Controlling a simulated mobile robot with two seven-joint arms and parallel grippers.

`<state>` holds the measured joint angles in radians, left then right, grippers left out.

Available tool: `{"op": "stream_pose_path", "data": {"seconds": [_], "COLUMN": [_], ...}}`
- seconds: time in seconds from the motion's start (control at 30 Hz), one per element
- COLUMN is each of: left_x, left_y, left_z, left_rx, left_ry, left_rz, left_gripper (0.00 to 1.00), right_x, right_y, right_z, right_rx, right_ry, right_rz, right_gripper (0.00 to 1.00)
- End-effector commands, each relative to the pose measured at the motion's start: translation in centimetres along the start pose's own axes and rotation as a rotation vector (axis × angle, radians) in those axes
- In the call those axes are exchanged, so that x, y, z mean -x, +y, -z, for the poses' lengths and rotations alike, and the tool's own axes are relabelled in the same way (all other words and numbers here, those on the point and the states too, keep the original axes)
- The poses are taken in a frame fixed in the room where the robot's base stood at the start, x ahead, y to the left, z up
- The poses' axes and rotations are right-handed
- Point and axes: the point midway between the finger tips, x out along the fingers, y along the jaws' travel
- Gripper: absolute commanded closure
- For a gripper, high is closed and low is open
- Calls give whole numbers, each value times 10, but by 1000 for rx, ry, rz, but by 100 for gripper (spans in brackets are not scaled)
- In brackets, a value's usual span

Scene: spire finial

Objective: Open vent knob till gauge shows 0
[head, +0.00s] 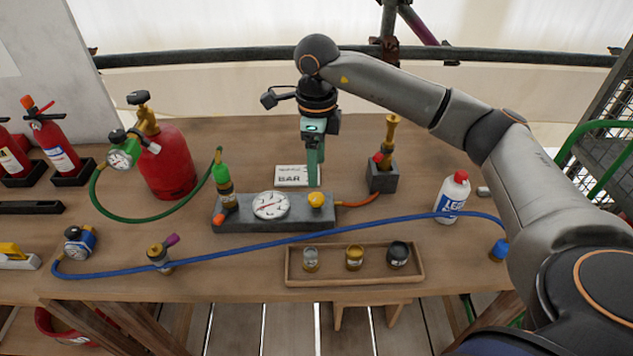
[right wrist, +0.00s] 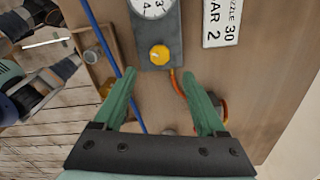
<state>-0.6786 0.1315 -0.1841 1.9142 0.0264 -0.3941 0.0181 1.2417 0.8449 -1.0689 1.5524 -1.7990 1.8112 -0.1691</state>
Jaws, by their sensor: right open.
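A dark grey block (head: 240,222) on the wooden bench bears a white round gauge (head: 271,205) and a yellow knob (head: 317,200) at its right end. The gauge's reading is too small to tell; in the right wrist view the dial (right wrist: 152,8) is cut off by the top edge. My right gripper (head: 313,182) points down just behind the yellow knob in the head view. In the right wrist view its green fingers (right wrist: 159,84) are apart and empty, and the knob (right wrist: 159,55) shows beyond the gap between the tips. My left gripper is not in view.
A blue hose (head: 300,235) crosses in front of the block. A wooden tray (head: 330,279) with small jars lies in front. A sign (head: 292,176) is behind. A red cylinder (head: 170,165) with a regulator is left; a white bottle (head: 452,197) and brass nozzle (head: 389,138) are right.

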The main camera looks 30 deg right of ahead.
Motion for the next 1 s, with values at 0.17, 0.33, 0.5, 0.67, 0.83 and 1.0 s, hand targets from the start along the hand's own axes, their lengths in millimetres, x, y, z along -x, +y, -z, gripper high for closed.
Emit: {"op": "stream_pose_path", "data": {"seconds": [0.17, 0.33, 0.5, 0.67, 0.83, 1.0], "left_x": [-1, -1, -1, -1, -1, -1], "left_y": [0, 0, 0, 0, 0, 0], "left_z": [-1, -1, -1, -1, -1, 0], "left_rx": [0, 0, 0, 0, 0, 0], "left_ry": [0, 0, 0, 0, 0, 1], "left_rz": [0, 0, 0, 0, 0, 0], "left_gripper": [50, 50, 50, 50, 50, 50], "right_x": [29, 41, 42, 42, 42, 41], "right_y": [0, 0, 0, 0, 0, 0], "right_z": [-1, 0, 0, 0, 0, 0], "right_rx": [0, 0, 0, 0, 0, 0], "right_ry": [-2, 0, 0, 0, 0, 1], "right_rz": [1, 0, 0, 0, 0, 0], "right_gripper": [26, 26, 26, 26, 26, 26]}}
